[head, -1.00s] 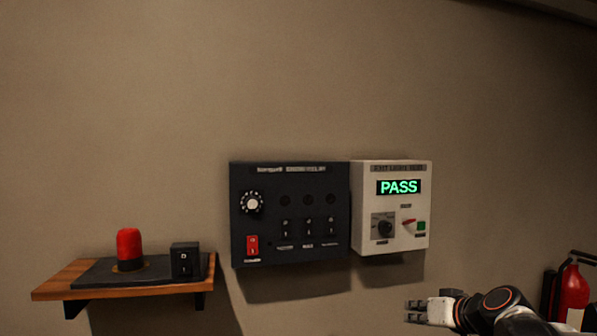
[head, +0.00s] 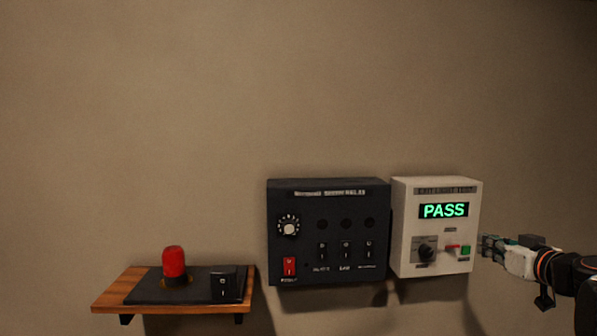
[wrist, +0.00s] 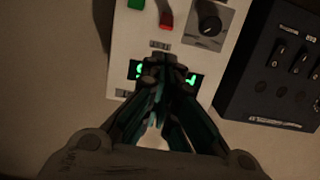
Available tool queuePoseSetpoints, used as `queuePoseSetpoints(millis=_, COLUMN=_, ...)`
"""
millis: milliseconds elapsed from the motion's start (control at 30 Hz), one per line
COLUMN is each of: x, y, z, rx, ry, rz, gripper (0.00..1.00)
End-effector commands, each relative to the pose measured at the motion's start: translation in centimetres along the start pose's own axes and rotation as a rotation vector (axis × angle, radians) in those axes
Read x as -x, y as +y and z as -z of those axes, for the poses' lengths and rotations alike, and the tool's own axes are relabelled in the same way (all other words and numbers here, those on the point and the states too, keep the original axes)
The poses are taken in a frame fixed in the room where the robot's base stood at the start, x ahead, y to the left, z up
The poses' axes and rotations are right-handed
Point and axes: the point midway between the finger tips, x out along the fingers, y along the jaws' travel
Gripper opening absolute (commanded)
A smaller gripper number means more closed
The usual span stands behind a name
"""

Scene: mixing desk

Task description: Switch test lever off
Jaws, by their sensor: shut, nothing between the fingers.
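The white test box (head: 399,235) hangs on the wall with a lit green PASS display (head: 445,210). Its small red test lever (head: 452,246) sits low on the face, between a black knob (head: 426,250) and a green button (head: 465,251). The lever also shows in the wrist view (wrist: 166,20), where the box appears upside down; its exact position is hard to tell. My gripper (head: 484,245) is shut and empty, just right of the box. In the wrist view my gripper (wrist: 161,66) overlaps the display and appears apart from the lever.
A dark relay panel (head: 310,262) with a dial, a red switch and several black switches hangs close left of the box. A wooden shelf (head: 112,293) at lower left holds a red beacon (head: 174,262) and a black switch (head: 224,283). Bare wall lies above.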

Motion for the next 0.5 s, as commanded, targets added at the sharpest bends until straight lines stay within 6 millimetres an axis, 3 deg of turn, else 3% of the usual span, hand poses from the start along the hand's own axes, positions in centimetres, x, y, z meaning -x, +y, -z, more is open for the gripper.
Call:
queuePoseSetpoints(millis=300, x=-0.7, y=0.2, z=-0.1, rx=-0.001, ry=-0.001, rz=0.0, gripper=0.0)
queuePoseSetpoints(millis=500, x=-3.4, y=0.1, z=-0.2, rx=-0.001, ry=-0.001, rz=0.002, gripper=0.0)
